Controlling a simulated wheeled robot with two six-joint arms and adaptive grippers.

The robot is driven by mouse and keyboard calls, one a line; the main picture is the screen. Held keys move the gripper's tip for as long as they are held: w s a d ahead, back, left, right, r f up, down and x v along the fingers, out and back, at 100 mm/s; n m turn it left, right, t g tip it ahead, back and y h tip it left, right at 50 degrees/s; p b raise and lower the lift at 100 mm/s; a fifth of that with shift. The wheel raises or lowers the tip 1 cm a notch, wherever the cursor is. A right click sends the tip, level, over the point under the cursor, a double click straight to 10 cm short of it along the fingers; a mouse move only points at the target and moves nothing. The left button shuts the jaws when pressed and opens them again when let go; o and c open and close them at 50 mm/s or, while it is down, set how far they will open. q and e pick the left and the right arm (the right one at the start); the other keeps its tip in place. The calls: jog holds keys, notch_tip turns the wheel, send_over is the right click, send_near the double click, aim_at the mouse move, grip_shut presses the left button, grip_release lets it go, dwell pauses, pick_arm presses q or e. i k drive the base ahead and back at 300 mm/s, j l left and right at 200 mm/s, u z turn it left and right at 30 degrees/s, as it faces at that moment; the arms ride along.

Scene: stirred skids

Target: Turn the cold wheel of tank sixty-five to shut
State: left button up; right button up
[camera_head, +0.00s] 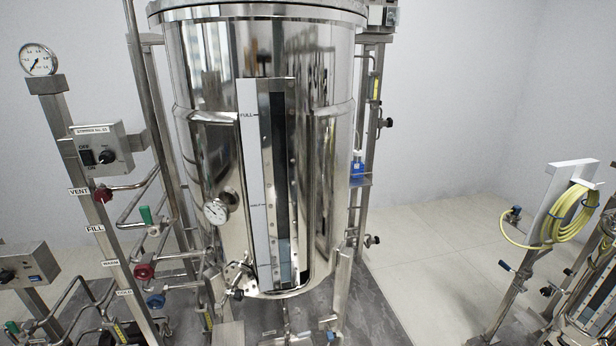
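The tank (210,100) is a tall shiny steel vessel in the middle of the head view, with a sight strip marked FULL and HALF. A small box (97,150) on the post to its left carries a label that seems to read stirrer no. 65. Down that post are labels for vent, fill, warm and a lowest one that is hard to read, likely cold. Beside the lowest label is a blue wheel (155,301). Above it is a red wheel (144,271) by the warm label. Whether the blue wheel is open or shut cannot be told. Neither gripper is in view.
A red vent wheel (104,194) and a green fill handle (146,215) sit higher, among steel pipes. A pressure gauge (38,59) tops the post. Another control box (28,265) stands at far left. A yellow hose coil (572,215) hangs at right. Floor between is clear.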

aim_at(157, 299)
jog(key=u, duration=1.25)
